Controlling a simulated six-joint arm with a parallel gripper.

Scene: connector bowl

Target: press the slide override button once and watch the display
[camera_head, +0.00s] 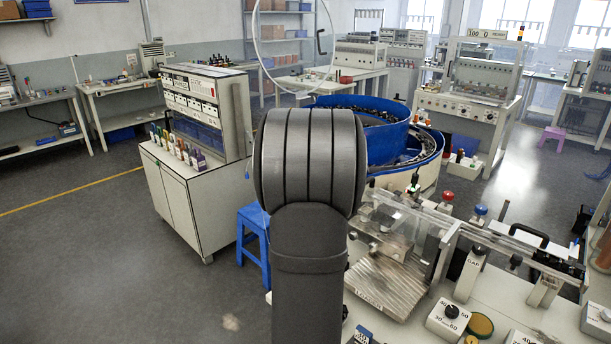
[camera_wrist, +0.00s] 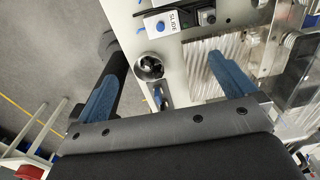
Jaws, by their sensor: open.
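The slide override button (camera_wrist: 160,26) is a blue round button on a small white box marked SLIDE, at the top middle of the wrist view. My gripper (camera_wrist: 165,62) is open and empty, with its two blue fingers spread apart. The box lies beyond the fingertips, in line with the gap between them; I see no contact. In the head view my own arm hides the gripper, and I cannot make out the button there. I cannot tell which thing is the display.
A ribbed metal plate (camera_head: 390,288) lies on the bench beside clear guards. A round metal cup (camera_wrist: 149,67) stands near the bench edge. A white box with a dial (camera_head: 448,319) sits at right. A blue bowl feeder (camera_head: 385,140) stands behind my arm. Open floor lies left.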

